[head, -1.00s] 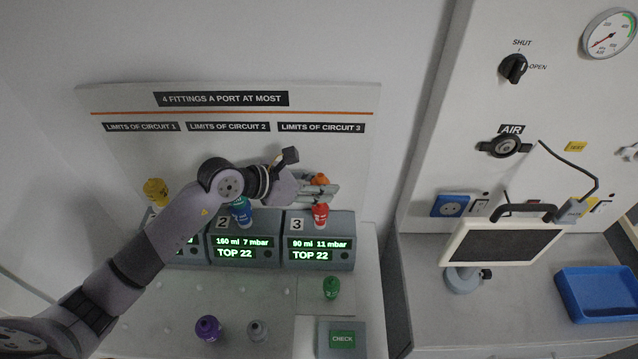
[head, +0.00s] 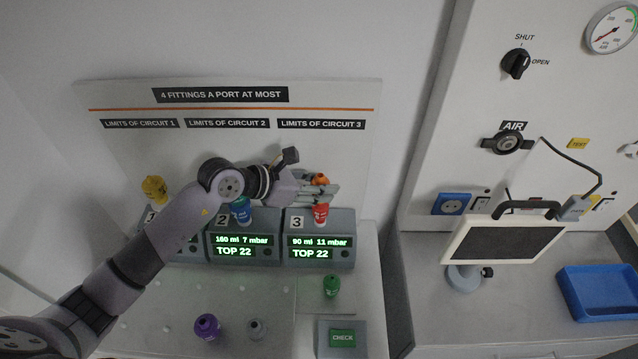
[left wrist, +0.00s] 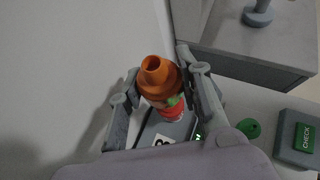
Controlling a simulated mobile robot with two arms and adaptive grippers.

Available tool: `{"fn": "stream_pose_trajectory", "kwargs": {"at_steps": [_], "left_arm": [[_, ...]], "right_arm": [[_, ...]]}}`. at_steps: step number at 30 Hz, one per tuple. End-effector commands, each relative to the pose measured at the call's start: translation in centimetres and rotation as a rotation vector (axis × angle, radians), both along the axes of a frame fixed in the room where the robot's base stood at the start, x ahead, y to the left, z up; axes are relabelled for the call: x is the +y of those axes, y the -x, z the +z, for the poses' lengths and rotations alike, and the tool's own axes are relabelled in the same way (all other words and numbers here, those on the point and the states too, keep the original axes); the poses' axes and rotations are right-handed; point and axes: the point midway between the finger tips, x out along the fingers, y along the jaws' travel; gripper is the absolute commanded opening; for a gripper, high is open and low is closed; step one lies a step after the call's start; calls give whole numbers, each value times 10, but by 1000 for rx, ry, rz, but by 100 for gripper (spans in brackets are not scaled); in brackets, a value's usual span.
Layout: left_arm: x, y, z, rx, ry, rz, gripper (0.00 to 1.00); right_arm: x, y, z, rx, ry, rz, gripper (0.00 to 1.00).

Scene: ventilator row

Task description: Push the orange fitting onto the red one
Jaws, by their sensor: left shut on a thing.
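The orange fitting (head: 320,179) is held between the fingers of my left gripper (head: 318,190), which is shut on it. In the left wrist view the orange fitting (left wrist: 158,77) stands between both fingers, its open top facing the camera. The red fitting (head: 320,214) sits upright on the port of circuit 3, directly below my gripper. It also shows just under the orange one in the left wrist view (left wrist: 172,115). The two look nearly in line; fingers hide the gap in the head view, so I cannot tell whether they touch. My right gripper is not in view.
A blue fitting (head: 240,211) stands on port 2 and a yellow one (head: 154,189) at port 1. The limits board (head: 230,158) rises close behind my gripper.

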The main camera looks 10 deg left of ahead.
Motion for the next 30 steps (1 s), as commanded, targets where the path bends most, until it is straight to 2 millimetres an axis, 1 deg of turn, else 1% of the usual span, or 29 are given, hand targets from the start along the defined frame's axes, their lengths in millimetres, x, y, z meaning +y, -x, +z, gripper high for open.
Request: {"fn": "stream_pose_trajectory", "kwargs": {"at_steps": [21,30], "left_arm": [[0,0,-16,0,0,0,0],[0,1,-17,4,-2,0,0]], "right_arm": [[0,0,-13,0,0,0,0],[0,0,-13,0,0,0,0]]}}
